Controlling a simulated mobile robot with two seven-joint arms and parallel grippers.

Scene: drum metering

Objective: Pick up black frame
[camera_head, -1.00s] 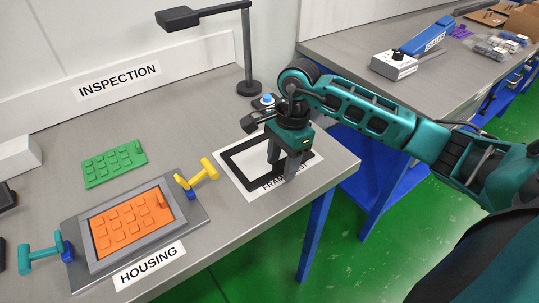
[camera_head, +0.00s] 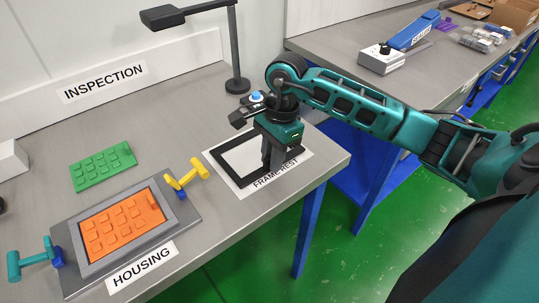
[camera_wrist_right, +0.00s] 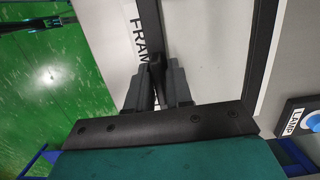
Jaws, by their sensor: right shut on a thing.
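The black frame (camera_head: 228,170) lies on the white sheet marked FRAME REST (camera_head: 222,178), near the right end of the grey table. My right gripper (camera_head: 270,164) points down over the frame's near right side and is shut on its bar. In the right wrist view the fingers (camera_wrist_right: 157,88) close around the end of one black bar of the frame (camera_wrist_right: 150,30). The part of the frame between and behind the fingers is hidden. My left gripper is not in view.
The housing with an orange keypad (camera_head: 120,222) sits at the front left, between a yellow handle (camera_head: 188,175) and a teal handle (camera_head: 32,258). A green keypad (camera_head: 102,166) lies behind it. A dark lamp (camera_head: 237,82) stands behind the gripper. A second table (camera_head: 345,58) is at the back right.

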